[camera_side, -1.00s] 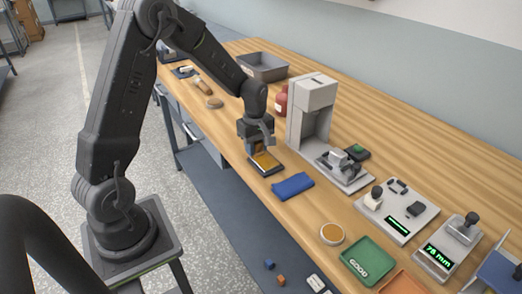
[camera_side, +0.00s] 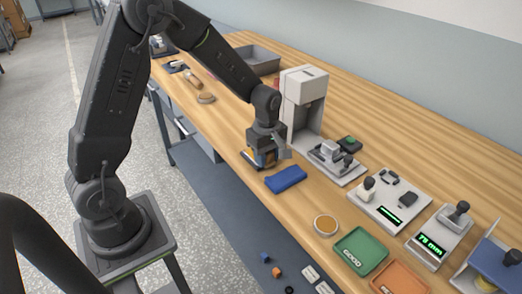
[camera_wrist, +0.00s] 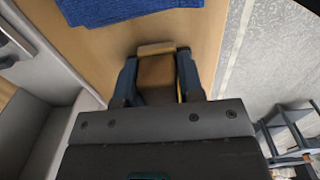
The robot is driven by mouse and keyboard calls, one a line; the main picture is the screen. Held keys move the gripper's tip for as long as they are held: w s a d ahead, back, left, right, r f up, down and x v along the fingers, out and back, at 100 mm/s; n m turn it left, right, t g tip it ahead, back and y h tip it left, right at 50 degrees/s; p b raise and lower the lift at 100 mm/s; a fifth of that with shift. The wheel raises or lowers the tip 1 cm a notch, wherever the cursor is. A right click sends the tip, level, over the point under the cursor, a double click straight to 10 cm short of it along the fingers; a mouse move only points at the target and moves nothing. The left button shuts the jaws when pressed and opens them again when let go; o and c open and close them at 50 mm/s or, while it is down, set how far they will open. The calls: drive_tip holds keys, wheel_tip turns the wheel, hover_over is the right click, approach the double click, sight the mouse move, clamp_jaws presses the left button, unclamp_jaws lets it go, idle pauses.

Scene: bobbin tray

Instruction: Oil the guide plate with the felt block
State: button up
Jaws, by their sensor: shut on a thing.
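My gripper (camera_side: 263,160) is low over the near edge of the table, in front of the grey press-like stand. In the wrist view its two dark blue fingers (camera_wrist: 157,84) are closed on a brown and tan block (camera_wrist: 156,70), which looks like the felt block. A dark-edged flat plate, perhaps the guide plate (camera_side: 249,163), shows a little at the left under my gripper. Most of it is hidden, so I cannot tell whether the block touches it.
A folded blue cloth (camera_side: 286,179) lies just right of my gripper. The tall grey stand (camera_side: 303,100) is close behind. A round tan pad (camera_side: 326,225), a green tray (camera_side: 360,250) and an orange tray (camera_side: 400,279) are farther right. Bare wood lies between cloth and pad.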

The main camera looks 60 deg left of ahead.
drive_tip(key=shift+r, duration=4)
